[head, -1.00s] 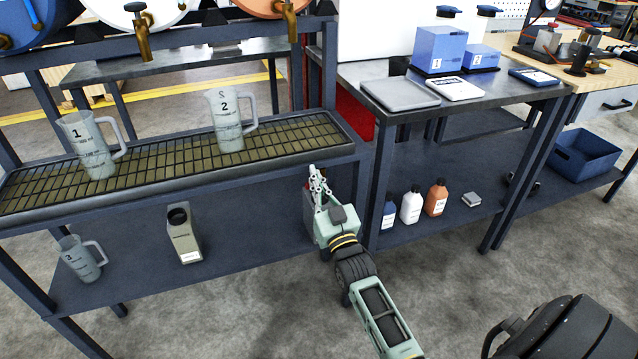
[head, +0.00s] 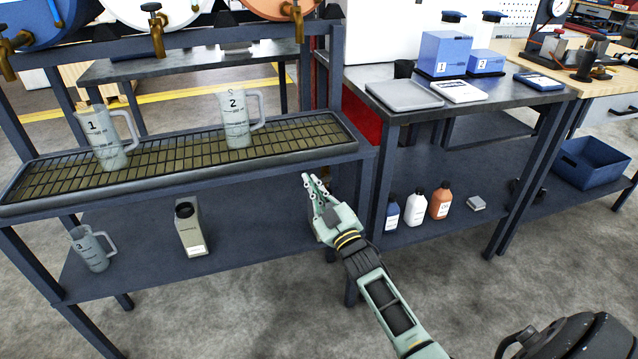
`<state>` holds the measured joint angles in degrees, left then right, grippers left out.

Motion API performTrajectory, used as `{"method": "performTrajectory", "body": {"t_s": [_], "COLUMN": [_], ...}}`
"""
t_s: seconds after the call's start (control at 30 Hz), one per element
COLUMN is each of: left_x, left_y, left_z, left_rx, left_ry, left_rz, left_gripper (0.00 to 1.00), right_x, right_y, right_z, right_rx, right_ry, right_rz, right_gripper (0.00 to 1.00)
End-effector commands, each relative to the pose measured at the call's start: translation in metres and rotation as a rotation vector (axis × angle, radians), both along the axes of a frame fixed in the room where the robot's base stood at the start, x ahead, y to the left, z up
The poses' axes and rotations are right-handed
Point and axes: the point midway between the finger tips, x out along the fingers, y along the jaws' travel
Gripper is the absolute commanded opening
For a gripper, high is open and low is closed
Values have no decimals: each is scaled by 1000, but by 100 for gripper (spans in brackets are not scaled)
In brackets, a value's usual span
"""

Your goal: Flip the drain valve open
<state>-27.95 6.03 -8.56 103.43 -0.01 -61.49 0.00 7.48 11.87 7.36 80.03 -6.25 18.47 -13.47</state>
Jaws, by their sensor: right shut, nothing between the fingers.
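My right gripper (head: 312,184) shows near the middle of the head view, with its fingers pointing up and slightly left. It is shut and empty. It appears just below the front right edge of the drip tray (head: 275,158), in front of the lower shelf. I cannot make out a drain valve on the tray; it may be hidden or too small. Brass taps sit on the drums above: one at the left (head: 12,50), one in the middle (head: 157,32) and one at the right (head: 297,20). My left gripper is not in view.
Jug 1 (head: 104,140) and jug 2 (head: 236,120) stand on the tray's grate. Jug 3 (head: 90,248) and a grey-beige container (head: 191,232) stand on the lower shelf (head: 250,235). Bottles (head: 414,207) stand under the bench (head: 470,110) at right. Floor in front is clear.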

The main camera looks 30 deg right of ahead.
Motion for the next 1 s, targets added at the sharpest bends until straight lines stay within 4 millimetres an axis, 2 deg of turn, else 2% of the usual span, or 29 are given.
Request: {"method": "performTrajectory", "body": {"t_s": [0.1, 0.7, 0.93, 1.0], "left_x": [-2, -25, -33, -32], "left_y": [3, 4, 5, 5], "left_z": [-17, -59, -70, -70], "left_rx": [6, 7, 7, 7], "left_ry": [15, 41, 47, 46], "left_rz": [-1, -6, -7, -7], "left_gripper": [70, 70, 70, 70], "right_x": [0, 0, -1, -1], "right_y": [1, 0, -4, -3], "right_z": [-6, -36, -46, -47], "right_rx": [-110, -664, -848, -844], "right_ry": [31, 163, 207, 206], "right_rz": [-1, -2, -3, -2], "right_gripper": [0, 0, 0, 0]}}
